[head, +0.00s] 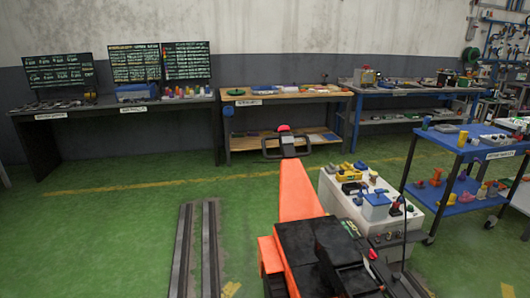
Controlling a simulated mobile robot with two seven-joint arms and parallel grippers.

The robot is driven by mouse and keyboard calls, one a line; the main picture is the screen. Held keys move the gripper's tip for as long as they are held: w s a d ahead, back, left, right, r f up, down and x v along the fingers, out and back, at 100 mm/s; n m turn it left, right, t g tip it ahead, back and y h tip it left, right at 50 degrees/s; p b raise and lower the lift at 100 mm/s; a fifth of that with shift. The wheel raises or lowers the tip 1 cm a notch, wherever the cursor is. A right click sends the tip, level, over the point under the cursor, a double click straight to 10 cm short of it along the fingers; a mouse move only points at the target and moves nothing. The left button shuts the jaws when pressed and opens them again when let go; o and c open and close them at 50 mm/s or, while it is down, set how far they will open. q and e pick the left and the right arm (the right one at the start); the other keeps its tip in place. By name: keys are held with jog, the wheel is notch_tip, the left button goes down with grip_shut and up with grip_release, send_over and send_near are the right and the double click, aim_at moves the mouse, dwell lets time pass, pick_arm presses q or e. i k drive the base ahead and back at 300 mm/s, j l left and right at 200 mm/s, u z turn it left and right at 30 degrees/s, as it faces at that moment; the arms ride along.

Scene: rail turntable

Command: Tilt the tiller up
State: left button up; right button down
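The tiller (298,190) is a broad orange bar in the head view. It runs from a black-topped orange body (310,240) at the bottom centre away towards the benches. At its far end is a dark looped handle (286,147) with a red top. The bar looks low and tilted away from me; its exact angle is hard to judge. The lower part of the orange body is cut off by the picture's bottom edge. Neither of my grippers can be made out in this view, and nothing is seen touching the handle.
Two dark rails (195,250) run along the green floor left of the tiller. A white cabinet (345,205) with small parts stands close on its right, then a blue cart (465,145). A wooden-topped bench (285,97) stands behind the handle. The floor at left is clear.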

aim_at(298, 200)
jog(key=z, duration=1.75)
jog(key=i+j, duration=0.15)
jog(key=j, duration=0.5)
jog(key=i+j, duration=0.1)
jog(key=j, duration=0.5)
jog(key=i+j, duration=0.15)
jog(key=j, duration=0.5)
jog(key=i+j, duration=0.15)
jog(key=j, duration=0.5)
jog(key=i+j, duration=0.1)
jog(key=j, duration=0.55)
jog(key=i+j, duration=0.15)
jog(key=j, duration=0.45)
jog(key=i+j, duration=0.15)
jog(key=j, duration=0.5)
jog(key=i+j, duration=0.1)
jog(key=j, duration=0.55)
